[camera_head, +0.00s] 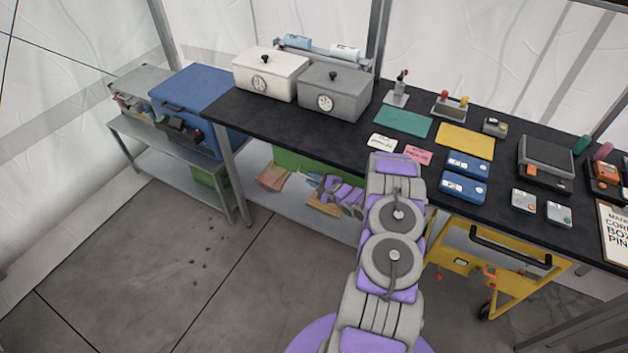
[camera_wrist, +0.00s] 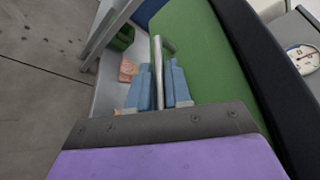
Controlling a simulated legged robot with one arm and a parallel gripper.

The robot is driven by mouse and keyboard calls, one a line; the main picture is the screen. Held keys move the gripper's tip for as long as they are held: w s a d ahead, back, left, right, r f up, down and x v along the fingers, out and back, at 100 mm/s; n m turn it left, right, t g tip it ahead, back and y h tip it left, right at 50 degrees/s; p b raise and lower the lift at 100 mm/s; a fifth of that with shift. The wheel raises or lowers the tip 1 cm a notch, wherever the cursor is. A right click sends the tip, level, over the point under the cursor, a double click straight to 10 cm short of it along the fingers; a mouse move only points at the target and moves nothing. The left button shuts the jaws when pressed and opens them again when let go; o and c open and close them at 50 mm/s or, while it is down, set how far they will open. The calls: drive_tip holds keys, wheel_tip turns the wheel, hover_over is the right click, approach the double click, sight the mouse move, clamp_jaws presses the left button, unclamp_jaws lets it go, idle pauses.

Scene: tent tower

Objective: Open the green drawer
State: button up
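The green drawer (camera_head: 291,160) is under the black tabletop in the head view, with part of its front hidden by my arm. Its green front fills much of the wrist view (camera_wrist: 215,60). A metal bar handle (camera_wrist: 158,62) stands out from the front on a green bracket. My gripper (camera_wrist: 158,88) has its blue fingers on both sides of this bar, close against it. In the head view my gripper (camera_head: 318,181) is low at the drawer front. I see no clear gap between the drawer and the tabletop.
The black table (camera_head: 240,109) carries a white box (camera_head: 272,80), a grey box (camera_head: 322,98) and several small devices. A blue box (camera_head: 185,95) stands on a grey bench at left. The floor at left is clear.

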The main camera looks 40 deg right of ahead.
drive_tip(key=shift+s+d+f, duration=0.1)
clamp_jaws()
